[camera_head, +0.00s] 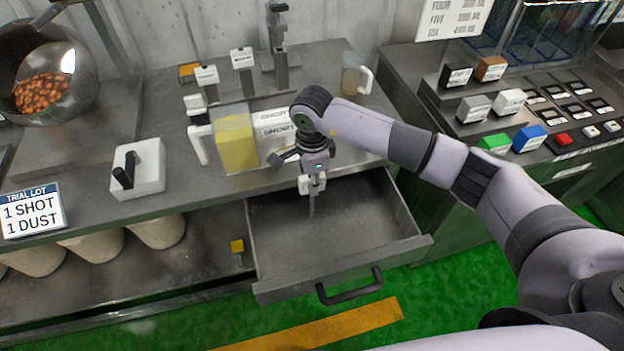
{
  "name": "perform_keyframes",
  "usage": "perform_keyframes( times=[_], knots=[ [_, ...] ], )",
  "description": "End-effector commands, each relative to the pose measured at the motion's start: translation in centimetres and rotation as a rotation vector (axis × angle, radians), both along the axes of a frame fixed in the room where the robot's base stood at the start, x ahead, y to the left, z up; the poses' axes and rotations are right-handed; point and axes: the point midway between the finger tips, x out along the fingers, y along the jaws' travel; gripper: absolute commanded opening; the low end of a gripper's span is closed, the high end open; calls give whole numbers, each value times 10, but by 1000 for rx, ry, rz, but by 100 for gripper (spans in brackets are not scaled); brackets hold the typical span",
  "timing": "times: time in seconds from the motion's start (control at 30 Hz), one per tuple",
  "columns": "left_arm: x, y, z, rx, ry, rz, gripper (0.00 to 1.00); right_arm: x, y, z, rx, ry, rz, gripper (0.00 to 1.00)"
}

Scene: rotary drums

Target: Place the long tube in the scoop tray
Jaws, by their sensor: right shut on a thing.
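My right gripper (312,187) points down over an open grey metal drawer (275,288). It is shut on a thin grey tube (312,206), which hangs upright below the fingers. The gripper hides the tube's upper part, and I cannot tell whether its lower end touches the drawer floor. This drawer may be the scoop tray, but I see no label on it. The drawer floor looks bare otherwise. My left gripper is not in view.
A clear jug (355,76) stands behind. A button console (520,110) is on the right.

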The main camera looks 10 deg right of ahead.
Motion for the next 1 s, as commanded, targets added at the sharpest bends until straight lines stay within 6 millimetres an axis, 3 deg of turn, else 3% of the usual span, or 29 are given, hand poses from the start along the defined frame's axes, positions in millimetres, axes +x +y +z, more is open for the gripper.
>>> perform_keyframes(
  times=[0.13, 0.17, 0.43, 0.87, 1.0],
  knots=[
    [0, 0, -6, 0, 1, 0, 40, 0, 0, -5, 0, 0, 0, 0],
    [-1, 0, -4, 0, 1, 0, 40, 0, 0, -3, 0, 0, 0, 20],
    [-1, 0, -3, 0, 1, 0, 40, 0, 0, -2, 0, 0, 0, 38],
    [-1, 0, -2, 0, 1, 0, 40, 1, 0, 5, 1, -3, 0, 38],
    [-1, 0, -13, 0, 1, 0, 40, 2, 0, 29, 0, -8, 1, 38]
  ],
)
